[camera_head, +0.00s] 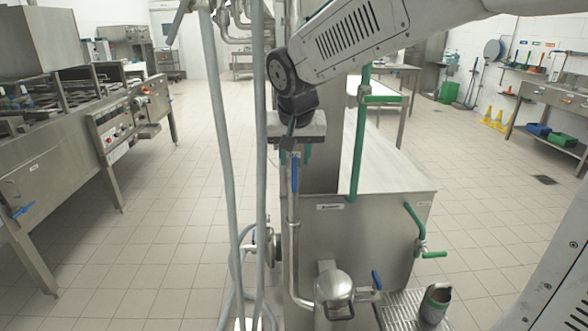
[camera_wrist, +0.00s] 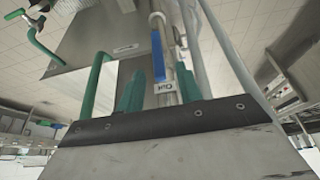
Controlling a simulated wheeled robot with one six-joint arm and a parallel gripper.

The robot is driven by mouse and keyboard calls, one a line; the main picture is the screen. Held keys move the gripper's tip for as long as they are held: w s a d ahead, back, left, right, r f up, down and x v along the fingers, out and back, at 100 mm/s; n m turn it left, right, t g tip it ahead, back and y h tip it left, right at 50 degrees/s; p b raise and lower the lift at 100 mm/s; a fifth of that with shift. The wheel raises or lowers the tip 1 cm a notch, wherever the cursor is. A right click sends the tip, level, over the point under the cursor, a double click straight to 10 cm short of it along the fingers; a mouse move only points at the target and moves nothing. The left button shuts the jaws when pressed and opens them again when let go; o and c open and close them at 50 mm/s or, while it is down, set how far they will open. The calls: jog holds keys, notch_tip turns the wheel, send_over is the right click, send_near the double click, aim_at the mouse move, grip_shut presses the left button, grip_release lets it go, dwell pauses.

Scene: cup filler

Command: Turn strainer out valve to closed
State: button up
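A blue valve handle (camera_head: 295,175) stands upright along a vertical steel pipe (camera_head: 294,225), just below my gripper (camera_head: 294,160). In the wrist view the blue handle (camera_wrist: 158,55) lies along its pipe, with a small white tag (camera_wrist: 164,87) near its end. My gripper (camera_wrist: 158,82) shows there with two green fingers apart, one on each side of the handle's line. No contact with the handle is visible. A second blue handle (camera_head: 376,280) is beside the domed steel housing (camera_head: 335,288) low down. No readable label shows which one is the strainer out valve.
A steel tank (camera_head: 375,240) with green pipes (camera_head: 359,140) and a green-handled valve (camera_head: 432,254) stands right of the pipe. Grey hoses (camera_head: 262,190) hang close on the left. Tiled floor lies open to the left.

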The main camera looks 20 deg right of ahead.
aim_at(295, 168)
jog(key=shift+x, duration=2.35)
jog(key=shift+s, duration=0.1)
grip_shut()
